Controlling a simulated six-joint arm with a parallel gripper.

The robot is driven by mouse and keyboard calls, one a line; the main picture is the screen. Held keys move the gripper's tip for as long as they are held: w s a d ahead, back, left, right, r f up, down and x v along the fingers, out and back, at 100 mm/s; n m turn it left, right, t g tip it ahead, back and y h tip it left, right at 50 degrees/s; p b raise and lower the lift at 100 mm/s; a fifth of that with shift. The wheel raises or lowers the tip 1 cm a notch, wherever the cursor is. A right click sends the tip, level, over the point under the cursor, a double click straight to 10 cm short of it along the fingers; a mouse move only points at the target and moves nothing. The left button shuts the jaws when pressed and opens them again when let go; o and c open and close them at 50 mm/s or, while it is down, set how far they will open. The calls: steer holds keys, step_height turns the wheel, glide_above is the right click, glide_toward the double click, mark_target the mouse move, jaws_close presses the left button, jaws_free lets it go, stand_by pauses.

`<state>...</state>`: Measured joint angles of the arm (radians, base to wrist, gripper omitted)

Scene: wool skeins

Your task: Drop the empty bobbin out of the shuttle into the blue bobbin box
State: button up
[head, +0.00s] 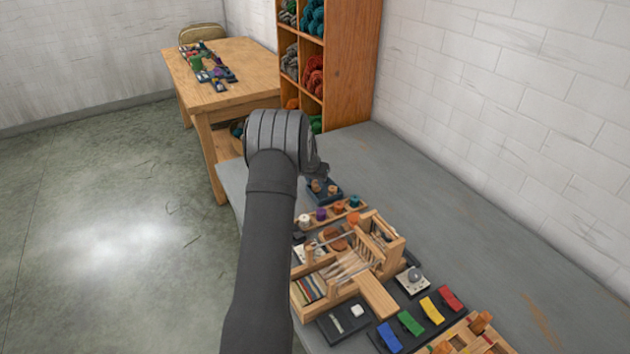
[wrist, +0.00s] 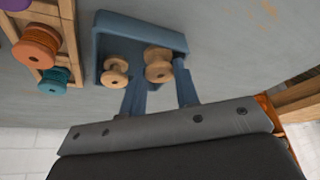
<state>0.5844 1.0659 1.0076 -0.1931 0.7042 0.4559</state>
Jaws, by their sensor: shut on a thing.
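The blue bobbin box (head: 324,198) sits on the grey bench beyond the bobbin rack; it also shows in the wrist view (wrist: 140,27). My gripper (wrist: 158,82) is at the box, its two fingers on either side of a bare wooden bobbin (wrist: 158,64), shut on it. This bobbin overlaps the box in the wrist view; I cannot tell if it touches the floor of the box. A second bare wooden bobbin (wrist: 115,72) is beside the left finger, at the box's edge in the picture. In the head view my gripper (head: 320,172) is small and dark above the box. I cannot make out the shuttle.
A wooden rack (wrist: 68,22) holds coloured bobbins, including an orange one (wrist: 36,46) and a teal one (wrist: 52,80), close beside the box. A small wooden loom (head: 345,262) stands nearer. The bench right of the box (head: 430,195) is clear.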

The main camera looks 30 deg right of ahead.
steer(key=shift+f, duration=0.35)
stand_by(0.6)
steer(key=o, duration=1)
steer(key=shift+s, duration=0.1)
steer(key=shift+a, duration=0.1)
steer(key=shift+a, duration=0.1)
steer(key=shift+c, duration=0.2)
steer(key=c, duration=0.3)
steer(key=shift+f, duration=0.1)
